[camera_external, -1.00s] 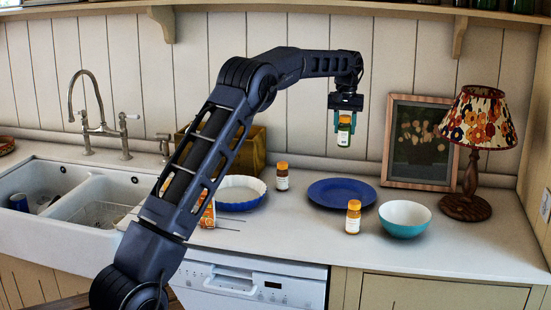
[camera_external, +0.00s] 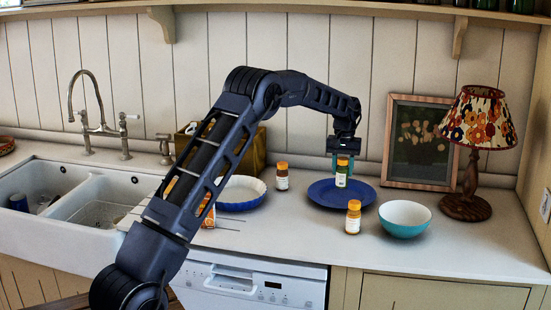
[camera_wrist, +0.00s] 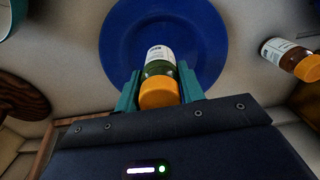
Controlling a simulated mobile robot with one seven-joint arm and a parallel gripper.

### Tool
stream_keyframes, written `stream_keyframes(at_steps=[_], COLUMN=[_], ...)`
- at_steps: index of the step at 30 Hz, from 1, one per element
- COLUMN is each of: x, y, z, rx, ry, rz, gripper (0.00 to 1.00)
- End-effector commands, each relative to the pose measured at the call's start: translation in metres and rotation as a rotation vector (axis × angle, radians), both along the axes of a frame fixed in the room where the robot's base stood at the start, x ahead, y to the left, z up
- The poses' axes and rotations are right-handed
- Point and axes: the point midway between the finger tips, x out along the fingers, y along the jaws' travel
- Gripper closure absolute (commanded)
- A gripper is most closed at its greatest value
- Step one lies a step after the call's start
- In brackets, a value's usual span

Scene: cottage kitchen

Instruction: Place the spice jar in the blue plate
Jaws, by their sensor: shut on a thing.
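My gripper (camera_external: 341,163) is shut on a spice jar (camera_external: 341,176) with an orange-yellow cap, a white label and green contents. The jar is upright over the blue plate (camera_external: 322,194) on the counter; I cannot tell whether its base touches the plate. In the wrist view the jar (camera_wrist: 160,66) sits between the teal fingers (camera_wrist: 160,88), cap toward the camera, with the blue plate (camera_wrist: 120,40) behind it. Two similar jars stand on the counter, one (camera_external: 282,180) left of the plate and one (camera_external: 353,219) in front of it.
A turquoise bowl (camera_external: 405,228) stands right of the front jar. A white fluted dish (camera_external: 240,204) is to the left. A picture frame (camera_external: 419,152) and a lamp (camera_external: 474,135) stand at the back right. The counter's right front is clear.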

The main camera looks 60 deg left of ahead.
Motion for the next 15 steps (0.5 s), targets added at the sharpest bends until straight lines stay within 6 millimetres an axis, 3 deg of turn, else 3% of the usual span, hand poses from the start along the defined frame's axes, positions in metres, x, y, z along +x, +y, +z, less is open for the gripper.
stream_keyframes(at_steps=[9, 15], x=[0.0, 0.0], y=[0.0, 0.0], z=[-0.046, -0.05], rx=[-0.001, 0.001], ry=[0.002, 0.001], rz=[0.0, 0.0], gripper=[0.91, 0.91])
